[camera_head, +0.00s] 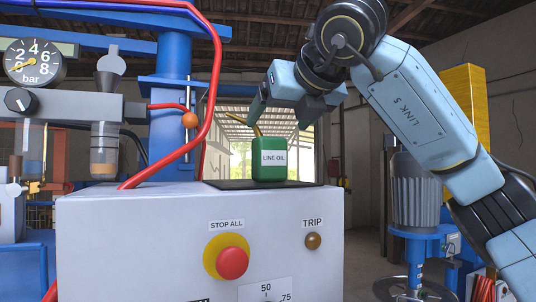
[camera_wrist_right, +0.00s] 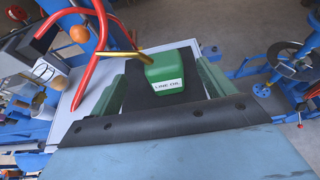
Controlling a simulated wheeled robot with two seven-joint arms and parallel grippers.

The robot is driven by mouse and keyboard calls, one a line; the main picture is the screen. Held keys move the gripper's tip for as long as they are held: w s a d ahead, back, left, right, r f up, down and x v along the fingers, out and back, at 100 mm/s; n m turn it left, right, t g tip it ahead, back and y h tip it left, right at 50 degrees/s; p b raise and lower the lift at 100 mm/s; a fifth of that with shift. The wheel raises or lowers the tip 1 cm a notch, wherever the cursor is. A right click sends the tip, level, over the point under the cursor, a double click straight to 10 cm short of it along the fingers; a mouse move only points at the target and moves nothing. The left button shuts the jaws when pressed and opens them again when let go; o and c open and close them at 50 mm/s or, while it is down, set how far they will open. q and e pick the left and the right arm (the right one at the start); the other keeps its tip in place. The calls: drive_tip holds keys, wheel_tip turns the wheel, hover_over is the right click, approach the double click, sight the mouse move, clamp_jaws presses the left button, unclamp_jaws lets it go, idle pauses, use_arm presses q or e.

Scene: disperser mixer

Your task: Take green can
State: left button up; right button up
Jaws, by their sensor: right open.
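The green can (camera_head: 268,160), labelled LINE OIL, stands upright on a dark mat (camera_head: 222,184) on top of the grey control box. A thin brass spout rises from its top and leans left. My left gripper is in neither view.
The grey control box (camera_head: 150,225) carries a red stop button (camera_head: 232,262) and a TRIP button (camera_head: 313,241). A red hose (camera_head: 206,130) curves down left of the can. A pressure gauge (camera_head: 34,62) and a glass oil cup (camera_head: 104,150) stand at left. A motor (camera_head: 415,190) stands at right.

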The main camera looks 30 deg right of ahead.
sight(269, 138)
drive_tip(key=p+x, duration=0.2)
drive_tip(key=x, duration=0.5)
drive_tip(key=shift+d+f, duration=0.15)
drive_tip(key=shift+s, duration=0.15)
drive_tip(key=shift+c, duration=0.9)
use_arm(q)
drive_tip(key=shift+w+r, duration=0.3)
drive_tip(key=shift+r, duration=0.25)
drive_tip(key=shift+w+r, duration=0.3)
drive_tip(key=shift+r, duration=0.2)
use_arm(e)
drive_tip(key=c, duration=1)
